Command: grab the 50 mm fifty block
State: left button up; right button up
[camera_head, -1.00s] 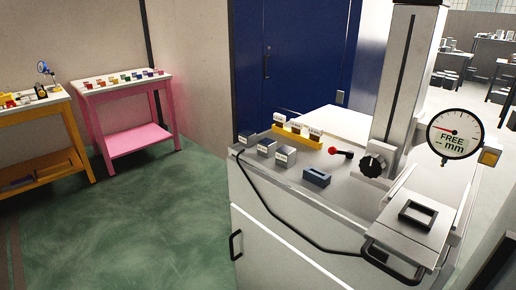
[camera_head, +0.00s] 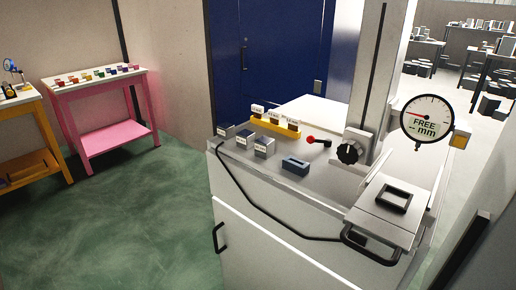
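Three small grey metal blocks with white labels stand in a row on the left part of the grey machine top: a left block (camera_head: 226,131), a middle block (camera_head: 244,138) and a right block (camera_head: 264,147). Their labels are too small to read, so I cannot tell which is the 50 mm one. A yellow rack (camera_head: 292,131) behind them holds three more labelled pieces, also not clearly legible. Neither of my grippers is in view.
The machine top (camera_head: 335,180) also bears a blue slotted block (camera_head: 296,166), a red-knobbed lever (camera_head: 312,140), a black dial (camera_head: 349,152) and a tall column. A round gauge (camera_head: 426,122) reads "FREE -- mm". Pink (camera_head: 98,88) and orange tables stand left; green floor lies between.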

aim_at(263, 146)
jog(key=i+j+z, duration=0.15)
jog(key=j+z, duration=0.15)
jog(key=j, duration=0.15)
jog(key=i+j+z, duration=0.1)
jog(key=j+z, duration=0.2)
jog(key=j, duration=0.15)
jog(key=j+z, duration=0.3)
jog(key=j, duration=0.2)
